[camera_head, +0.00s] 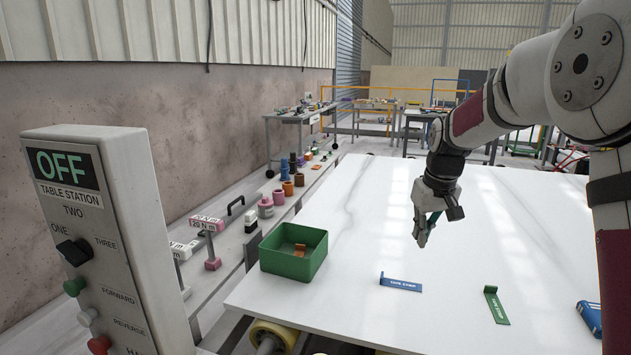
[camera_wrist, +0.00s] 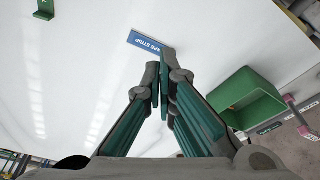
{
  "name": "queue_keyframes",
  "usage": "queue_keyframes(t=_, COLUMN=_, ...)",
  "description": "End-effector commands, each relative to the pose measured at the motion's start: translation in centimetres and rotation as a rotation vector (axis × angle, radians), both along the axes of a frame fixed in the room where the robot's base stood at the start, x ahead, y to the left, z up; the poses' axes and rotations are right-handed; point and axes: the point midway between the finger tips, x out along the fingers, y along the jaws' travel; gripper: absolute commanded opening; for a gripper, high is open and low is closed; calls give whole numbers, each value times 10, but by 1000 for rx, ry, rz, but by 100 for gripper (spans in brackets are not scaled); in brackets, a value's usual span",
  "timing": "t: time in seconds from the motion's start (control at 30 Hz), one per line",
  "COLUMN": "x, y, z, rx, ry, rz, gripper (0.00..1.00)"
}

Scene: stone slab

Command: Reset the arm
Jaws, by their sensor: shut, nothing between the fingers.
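My gripper (camera_head: 421,238) hangs over the white stone slab (camera_head: 345,215), its fingers together and nothing between them. In the wrist view my gripper (camera_wrist: 162,92) shows its green and grey fingers meeting at the tips. My arm reaches in from the right side of the head view, bent, with the gripper pointing down. A blue labelled strip (camera_head: 401,284) lies on the slab in front of the gripper, and it also shows just beyond the fingertips in the wrist view (camera_wrist: 146,42).
A green bin (camera_head: 294,262) with an orange piece (camera_head: 300,250) inside stands at the slab's left edge. A green bracket (camera_head: 496,305) and a blue object (camera_head: 590,317) lie to the right. A control box (camera_head: 120,220) reading OFF stands at left. The slab's far part is clear.

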Motion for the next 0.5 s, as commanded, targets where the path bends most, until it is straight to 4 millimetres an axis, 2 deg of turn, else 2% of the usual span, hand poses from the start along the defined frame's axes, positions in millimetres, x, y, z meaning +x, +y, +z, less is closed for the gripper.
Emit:
queue_keyframes(t=0.03, x=-21, y=5, z=23, rx=-2, ry=-11, rz=-6, gripper=0)
queue_keyframes(t=0.2, x=-86, y=16, z=70, rx=-5, ry=-30, rz=-32, gripper=0)
queue_keyframes(t=0.33, x=-139, y=25, z=98, rx=-5, ry=-46, rz=-51, gripper=0)
queue_keyframes(t=0.5, x=-210, y=33, z=122, rx=-1, ry=-69, rz=-80, gripper=0)
